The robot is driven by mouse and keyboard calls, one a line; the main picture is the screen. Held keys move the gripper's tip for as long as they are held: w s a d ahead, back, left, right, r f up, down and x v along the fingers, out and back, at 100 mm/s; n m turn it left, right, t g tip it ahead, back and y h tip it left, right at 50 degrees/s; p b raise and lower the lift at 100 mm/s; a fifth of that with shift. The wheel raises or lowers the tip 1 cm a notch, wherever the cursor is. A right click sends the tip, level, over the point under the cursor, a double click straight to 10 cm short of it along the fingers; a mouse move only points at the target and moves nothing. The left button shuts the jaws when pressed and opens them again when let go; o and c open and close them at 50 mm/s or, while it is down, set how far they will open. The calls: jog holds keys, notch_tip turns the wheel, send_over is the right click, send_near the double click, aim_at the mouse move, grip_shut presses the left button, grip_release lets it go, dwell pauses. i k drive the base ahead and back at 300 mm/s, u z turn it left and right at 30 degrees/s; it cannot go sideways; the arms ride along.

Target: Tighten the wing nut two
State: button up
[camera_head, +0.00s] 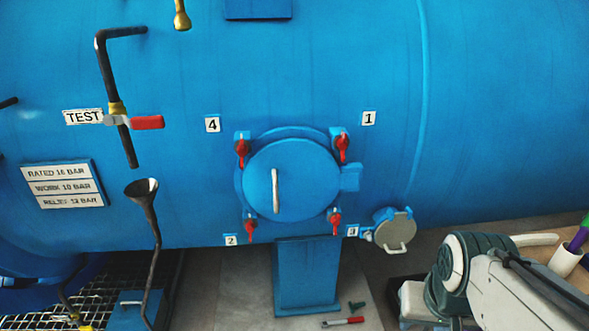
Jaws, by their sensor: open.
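The blue autoclave hatch (291,182) is a round door with a pale vertical handle (275,190), and it sits shut against the vessel. Wing nut two (250,224) is the red one at the hatch's lower left, beside the label 2 (231,240). Other red wing nuts are at the upper left (241,151) by label 4, the upper right (342,147) by label 1, and the lower right (335,222). How tight each nut is cannot be told. My gripper is not in view; part of my arm shows at the lower right, apart from the hatch.
A small round grey cover (395,230) with a handle hangs right of the hatch. A black funnel pipe (146,210) and a red-handled test valve (146,122) are at left. A blue pedestal (306,275) stands below.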

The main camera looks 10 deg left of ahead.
aim_at(249, 226)
jog(key=z, duration=1.15)
jog(key=k, duration=0.9)
jog(key=u, duration=1.7)
jog(key=i, duration=0.5)
